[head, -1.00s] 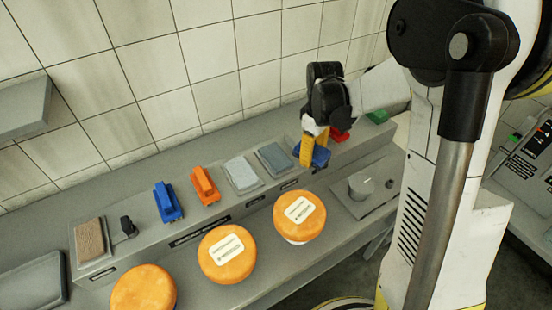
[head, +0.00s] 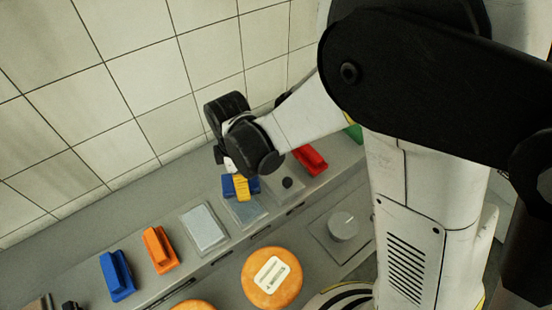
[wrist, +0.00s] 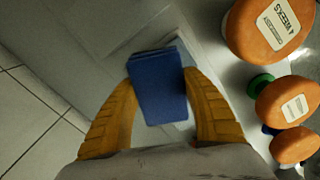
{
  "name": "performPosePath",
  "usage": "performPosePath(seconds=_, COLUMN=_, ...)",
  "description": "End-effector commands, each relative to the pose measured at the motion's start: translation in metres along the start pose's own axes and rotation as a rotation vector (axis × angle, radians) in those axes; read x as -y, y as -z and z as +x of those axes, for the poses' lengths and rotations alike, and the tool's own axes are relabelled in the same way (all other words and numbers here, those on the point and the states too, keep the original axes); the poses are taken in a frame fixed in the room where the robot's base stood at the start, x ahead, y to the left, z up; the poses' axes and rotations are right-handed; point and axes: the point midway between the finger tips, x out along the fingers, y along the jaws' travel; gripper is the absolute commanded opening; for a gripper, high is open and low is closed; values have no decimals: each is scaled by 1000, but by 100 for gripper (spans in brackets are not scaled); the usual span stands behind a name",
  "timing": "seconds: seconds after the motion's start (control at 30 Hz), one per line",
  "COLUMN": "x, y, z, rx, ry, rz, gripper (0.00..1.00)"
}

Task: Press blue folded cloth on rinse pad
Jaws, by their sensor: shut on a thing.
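My gripper (head: 240,187) has yellow fingers, shut on the blue folded cloth (head: 229,186). In the wrist view the cloth (wrist: 158,88) sits between both fingers (wrist: 158,112). In the head view the cloth is over the back part of a darker grey pad (head: 245,213) on the ledge. Whether it touches the pad I cannot tell. A lighter grey pad (head: 203,228) lies just left of it. The labels are too small to read, so I cannot tell which pad is the rinse pad.
Blue (head: 117,276) and orange (head: 160,249) handled blocks stand to the left, a red one (head: 310,160) to the right. A small black knob (head: 287,183) is right of the darker pad. The tiled wall (head: 130,95) is close behind.

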Motion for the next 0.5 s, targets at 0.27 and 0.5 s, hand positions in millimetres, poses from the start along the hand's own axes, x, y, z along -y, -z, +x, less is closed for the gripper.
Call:
performPosePath(seconds=0.27, x=8, y=12, z=10, rx=1, ry=0, rz=-47, gripper=26)
performPosePath(seconds=0.5, x=8, y=12, z=34, rx=0, ry=0, rz=-45, gripper=26)
